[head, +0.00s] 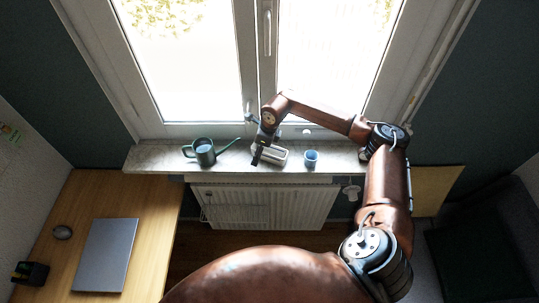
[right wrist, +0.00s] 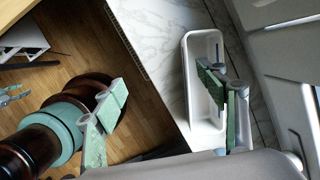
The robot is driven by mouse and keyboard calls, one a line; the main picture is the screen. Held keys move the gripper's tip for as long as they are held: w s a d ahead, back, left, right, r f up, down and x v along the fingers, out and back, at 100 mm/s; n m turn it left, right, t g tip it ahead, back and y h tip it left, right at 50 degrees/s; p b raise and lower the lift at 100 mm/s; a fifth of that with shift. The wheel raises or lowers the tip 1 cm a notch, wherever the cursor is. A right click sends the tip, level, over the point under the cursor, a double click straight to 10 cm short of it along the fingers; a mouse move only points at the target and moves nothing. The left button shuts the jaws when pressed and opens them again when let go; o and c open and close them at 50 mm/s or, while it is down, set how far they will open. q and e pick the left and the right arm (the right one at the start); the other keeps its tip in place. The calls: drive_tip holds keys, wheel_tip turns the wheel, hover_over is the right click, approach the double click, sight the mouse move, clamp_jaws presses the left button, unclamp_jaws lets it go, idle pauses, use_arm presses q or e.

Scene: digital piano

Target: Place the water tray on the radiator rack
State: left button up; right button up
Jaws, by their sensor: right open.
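The white water tray (head: 272,156) lies on the marble windowsill, between a watering can and a blue cup. It also shows in the right wrist view (right wrist: 202,112) as a long, shallow tray with a raised rim. My right gripper (head: 258,155) is at the tray's left end in the head view, partly covering it. In the right wrist view my right gripper (right wrist: 162,80) is open and empty: one finger overlaps the tray's interior, the other is beyond the sill edge. Contact cannot be told. The white radiator (head: 295,205) is below the sill; its rack is not clearly distinguishable.
A dark watering can (head: 203,152) stands left of the tray and a blue cup (head: 311,158) right of it. The window (head: 200,60) is behind the sill (head: 345,160). A wooden desk (head: 150,205) with a laptop (head: 105,255) is at left.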

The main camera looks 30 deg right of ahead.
drive_tip(key=d+h, duration=0.2)
drive_tip(key=d, duration=0.5)
drive_tip(key=p, duration=0.2)
hover_over(269, 151)
drive_tip(key=s+a, duration=0.1)
drive_tip(key=s, duration=0.2)
drive_tip(key=x, duration=0.5)
drive_tip(key=shift+s+a+f, duration=0.1)
drive_tip(key=shift+s+a, duration=0.15)
drive_tip(key=shift+s, duration=0.1)
drive_tip(key=shift+d+f, duration=0.1)
drive_tip(key=shift+f, duration=0.45)
drive_tip(key=shift+c, duration=0.5)
drive_tip(key=c, duration=1.6)
